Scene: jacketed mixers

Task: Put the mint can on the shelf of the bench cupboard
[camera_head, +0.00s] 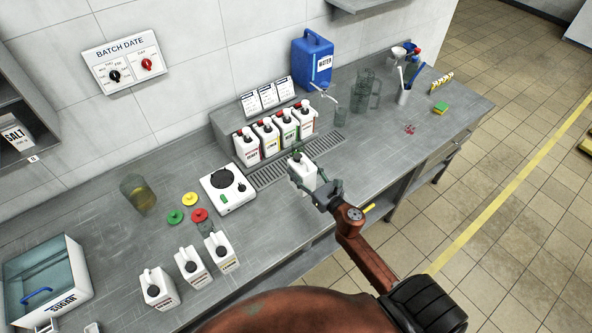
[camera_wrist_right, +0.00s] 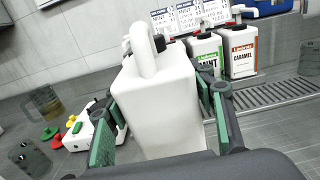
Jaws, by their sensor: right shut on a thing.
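My right gripper (camera_head: 314,186) is shut on a white can (camera_head: 303,171) with a dark cap, at the front of the drip grate. In the right wrist view the can (camera_wrist_right: 158,100) stands upright between the green finger pads, its handle on top. Its label faces away, so I cannot read it. Whether its base touches the bench is hidden. Three similar white cans (camera_head: 191,267) stand on the bench at the lower left. I cannot make out the bench cupboard's shelf for certain; below the bench's front edge an open space (camera_head: 409,189) shows. My left gripper is not in view.
A rack of several red- and black-capped bottles (camera_head: 266,139) stands behind the grate (camera_head: 268,174). Bare bench (camera_head: 385,145) lies right of my gripper.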

